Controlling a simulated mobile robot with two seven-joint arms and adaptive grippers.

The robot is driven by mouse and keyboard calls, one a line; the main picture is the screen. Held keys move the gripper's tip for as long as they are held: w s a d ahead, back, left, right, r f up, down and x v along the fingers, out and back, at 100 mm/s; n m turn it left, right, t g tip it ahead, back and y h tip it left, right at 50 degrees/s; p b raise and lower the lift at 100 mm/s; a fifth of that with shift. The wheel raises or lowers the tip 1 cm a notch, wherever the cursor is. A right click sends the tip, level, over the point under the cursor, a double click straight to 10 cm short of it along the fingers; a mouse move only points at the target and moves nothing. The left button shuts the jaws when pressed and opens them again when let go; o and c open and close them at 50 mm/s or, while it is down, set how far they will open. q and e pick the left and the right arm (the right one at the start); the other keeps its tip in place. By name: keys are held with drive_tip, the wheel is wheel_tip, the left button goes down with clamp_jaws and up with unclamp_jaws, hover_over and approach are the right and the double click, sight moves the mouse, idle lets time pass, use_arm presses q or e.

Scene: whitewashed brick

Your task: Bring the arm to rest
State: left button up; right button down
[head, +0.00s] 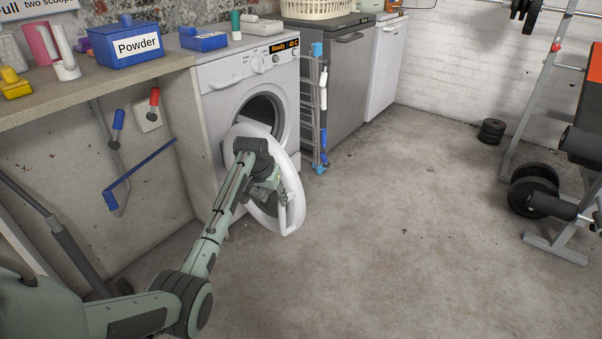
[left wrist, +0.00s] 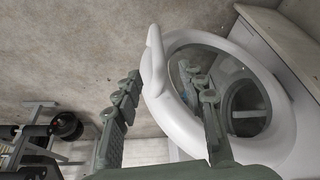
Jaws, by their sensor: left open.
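The white washing machine (head: 225,75) stands under the back wall with its round door (head: 292,185) swung wide open. Its display reads "Ready". My left gripper (head: 268,193) is at the open door, in front of its face, and partly hidden by my own wrist. In the left wrist view my left gripper (left wrist: 163,95) has its two fingers spread apart, with the white door rim and handle (left wrist: 154,62) between and beyond them. Nothing is clasped. Whether a finger touches the door I cannot tell. My right gripper is not in view.
A worktop (head: 100,88) at the left carries a blue "Powder" box (head: 125,45) and cups. A grey appliance (head: 340,75) and folded rack (head: 314,110) stand right of the washer. A weight bench and plates (head: 532,195) are at the right. The middle floor is clear.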

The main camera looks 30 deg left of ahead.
use_arm(q)
drive_tip(key=s+d+f+m+g+y, duration=0.1)
drive_tip(key=s+d+f, duration=0.1)
drive_tip(key=s+f, duration=0.55)
drive_tip(key=s+d+f+m, duration=0.1)
drive_tip(key=s+d+f, duration=0.25)
drive_tip(key=s, duration=0.75)
drive_tip(key=s+d+f, duration=0.1)
drive_tip(key=s+d, duration=0.2)
drive_tip(key=s, duration=0.5)
drive_tip(key=s+d+f+m, duration=0.1)
drive_tip(key=s+d, duration=0.2)
drive_tip(key=s, duration=0.5)
drive_tip(key=shift+s+f+g, duration=0.25)
drive_tip(key=shift+s+g, duration=0.05)
drive_tip(key=shift+s, duration=0.1)
